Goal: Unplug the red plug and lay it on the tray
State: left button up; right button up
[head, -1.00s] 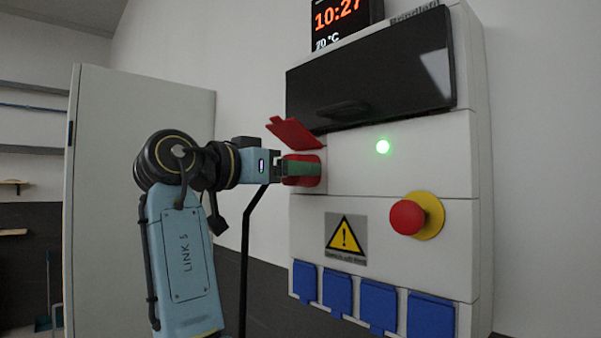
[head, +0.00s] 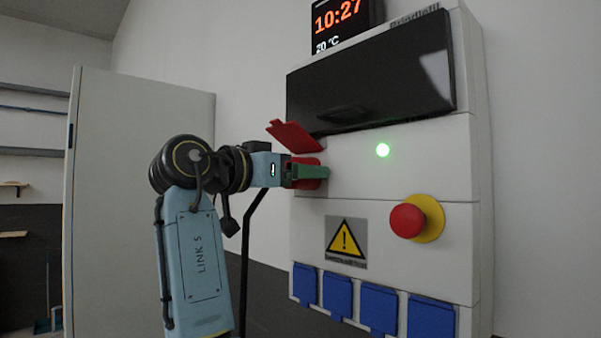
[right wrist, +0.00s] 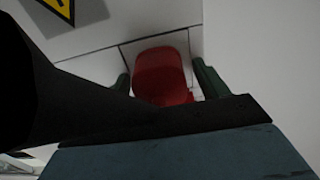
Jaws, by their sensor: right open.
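My right gripper (head: 316,172) is at the red socket on the left side of the wall panel (head: 400,185), with its green fingers level with the red part. In the right wrist view, my open right gripper (right wrist: 164,82) has one finger on each side of a rounded red piece, which looks like the red plug (right wrist: 162,72). Gaps show between the piece and both fingers. In the head view the fingers hide most of it, and I cannot tell plug from socket there. The red flap (head: 293,136) stands open above. My left gripper and the tray are not in view.
A red emergency button (head: 407,220) on a yellow base sticks out on the right of the panel. Several blue socket covers (head: 339,293) line its lower edge. A green lamp (head: 383,150) glows above. A pale cabinet (head: 135,200) stands behind my arm.

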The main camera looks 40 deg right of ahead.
jog(key=shift+c, duration=0.3)
jog(key=c, duration=1.2)
jog(key=shift+c, duration=0.2)
jog(key=shift+a, duration=0.2)
jog(key=shift+a+f, duration=0.1)
jog(key=shift+a, duration=1.5)
jog(key=shift+a+p, duration=0.1)
jog(key=shift+p, duration=0.2)
jog(key=shift+a, duration=1.15)
